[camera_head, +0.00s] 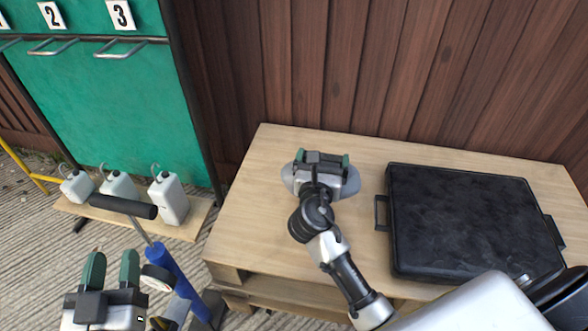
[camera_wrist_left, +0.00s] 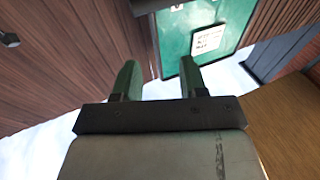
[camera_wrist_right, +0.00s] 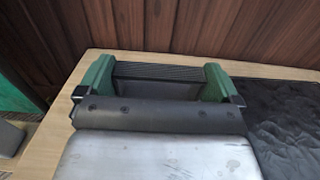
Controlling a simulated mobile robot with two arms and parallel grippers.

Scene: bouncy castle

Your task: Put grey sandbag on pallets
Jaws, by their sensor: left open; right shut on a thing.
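The grey sandbag (camera_head: 288,179) is on the wooden pallet stack (camera_head: 255,215), near its back left part. Only its rounded grey sides show, because my right gripper (camera_head: 323,159) covers its middle. That gripper is shut on the sandbag from above. In the right wrist view a dark ribbed strip (camera_wrist_right: 155,72) lies between the green fingers; I cannot tell whether the bag's underside touches the boards. My left gripper (camera_head: 112,266) is open and empty at the lower left, away from the pallets; its fingers also show in the left wrist view (camera_wrist_left: 162,80).
A black case (camera_head: 465,220) lies on the pallets to the right of the sandbag. White jugs (camera_head: 170,198) stand on a low board at left, before a green numbered panel (camera_head: 110,105). A blue pump (camera_head: 168,268) with a black handle stands near my left gripper. A wooden fence (camera_head: 400,70) is behind.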

